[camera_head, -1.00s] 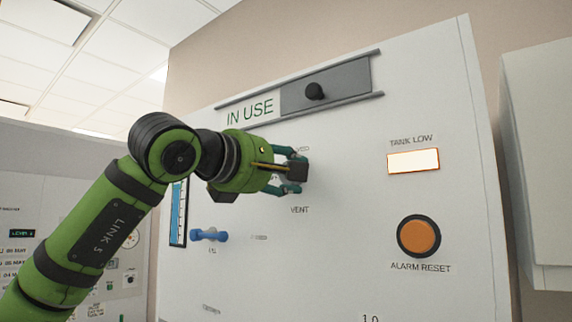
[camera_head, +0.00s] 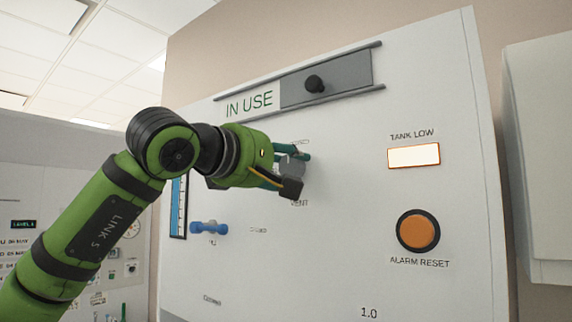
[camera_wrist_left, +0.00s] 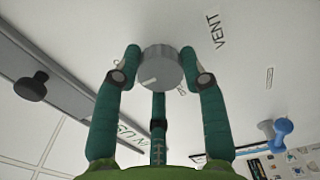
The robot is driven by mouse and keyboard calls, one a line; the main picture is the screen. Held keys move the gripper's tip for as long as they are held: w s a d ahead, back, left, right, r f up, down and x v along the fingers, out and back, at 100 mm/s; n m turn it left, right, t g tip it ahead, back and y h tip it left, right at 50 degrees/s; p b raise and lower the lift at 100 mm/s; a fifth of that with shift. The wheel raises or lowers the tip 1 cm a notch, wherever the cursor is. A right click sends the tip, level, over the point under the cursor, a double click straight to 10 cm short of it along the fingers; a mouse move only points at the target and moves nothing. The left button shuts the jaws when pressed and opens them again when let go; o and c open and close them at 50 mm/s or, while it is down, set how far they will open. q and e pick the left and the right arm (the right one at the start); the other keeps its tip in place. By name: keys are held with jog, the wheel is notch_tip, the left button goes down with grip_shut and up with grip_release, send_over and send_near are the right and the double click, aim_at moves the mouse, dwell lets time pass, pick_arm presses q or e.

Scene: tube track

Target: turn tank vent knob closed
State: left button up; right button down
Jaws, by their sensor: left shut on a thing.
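The vent knob is a round grey knob (camera_wrist_left: 162,68) on the white panel, seen in the left wrist view with a pale pointer line on its face. It also shows in the head view (camera_head: 292,167), partly covered by fingers. My left gripper (camera_wrist_left: 160,75) is shut on the knob, with green fingers on either side and a third finger below it in the picture. In the head view the left gripper (camera_head: 290,170) reaches the panel from the left. The VENT label (camera_wrist_left: 215,30) is readable in the wrist view; smaller lettering by the knob is partly hidden. My right gripper is not in view.
A sliding IN USE sign (camera_head: 325,84) with a black knob is above. The lit TANK LOW lamp (camera_head: 413,156) and orange ALARM RESET button (camera_head: 418,231) are to the right. A blue handle (camera_head: 209,228) sticks out at lower left.

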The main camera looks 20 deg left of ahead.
pick_arm(q)
jog(key=o, duration=0.9)
jog(key=shift+a, duration=0.1)
jog(key=shift+o, duration=1.1)
jog(key=shift+w, duration=0.25)
jog(key=shift+s+a, duration=0.2)
jog(key=shift+s, duration=0.35)
jog(key=v, duration=1.1)
